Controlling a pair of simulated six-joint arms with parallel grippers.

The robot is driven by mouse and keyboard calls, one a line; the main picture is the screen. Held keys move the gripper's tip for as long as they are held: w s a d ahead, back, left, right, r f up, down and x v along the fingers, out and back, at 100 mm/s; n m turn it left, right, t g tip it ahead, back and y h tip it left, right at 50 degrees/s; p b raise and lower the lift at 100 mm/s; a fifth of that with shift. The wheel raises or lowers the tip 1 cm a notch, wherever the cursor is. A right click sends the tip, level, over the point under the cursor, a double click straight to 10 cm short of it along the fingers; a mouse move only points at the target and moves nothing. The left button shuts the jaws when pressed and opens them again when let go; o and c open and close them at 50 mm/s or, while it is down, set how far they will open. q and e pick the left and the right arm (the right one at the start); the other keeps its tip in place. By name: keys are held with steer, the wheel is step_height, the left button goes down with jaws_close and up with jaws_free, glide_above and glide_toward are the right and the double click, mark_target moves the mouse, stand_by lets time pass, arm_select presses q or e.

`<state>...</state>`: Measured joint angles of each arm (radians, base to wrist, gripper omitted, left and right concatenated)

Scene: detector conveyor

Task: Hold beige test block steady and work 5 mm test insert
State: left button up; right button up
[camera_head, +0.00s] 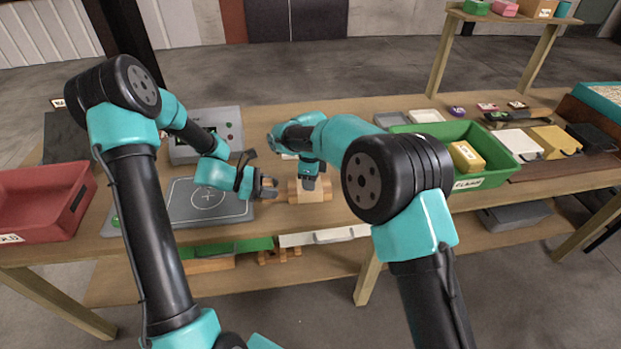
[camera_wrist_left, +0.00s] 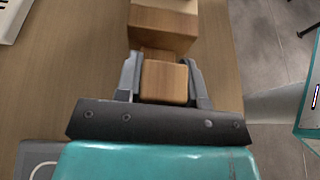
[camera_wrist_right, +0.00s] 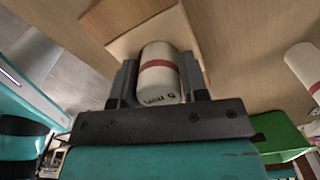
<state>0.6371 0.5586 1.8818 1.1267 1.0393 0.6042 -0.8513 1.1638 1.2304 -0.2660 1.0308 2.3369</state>
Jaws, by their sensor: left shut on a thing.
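The beige test block (camera_head: 318,194) lies on the wooden table near its front edge. My left gripper (camera_head: 272,187) comes at it from the left and is shut on its narrow end, which shows in the left wrist view (camera_wrist_left: 164,82). My right gripper (camera_head: 309,182) points down over the block. In the right wrist view, a white insert (camera_wrist_right: 159,83) with a red band and a printed label stands between the right fingers, against the block (camera_wrist_right: 140,38). I cannot tell whether those fingers press on it, or how deep it sits; its lower end is hidden.
A green bin (camera_head: 488,165) with a yellow block (camera_head: 466,157) stands to the right. A white cylinder (camera_wrist_right: 302,62) shows at right in the right wrist view.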

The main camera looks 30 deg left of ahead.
steer(key=o, duration=0.4)
steer(key=shift+c, duration=0.2)
steer(key=shift+r, duration=0.1)
step_height(320, 180, up, 12)
stand_by(0.4)
arm_select(q)
steer(key=o, duration=1.1)
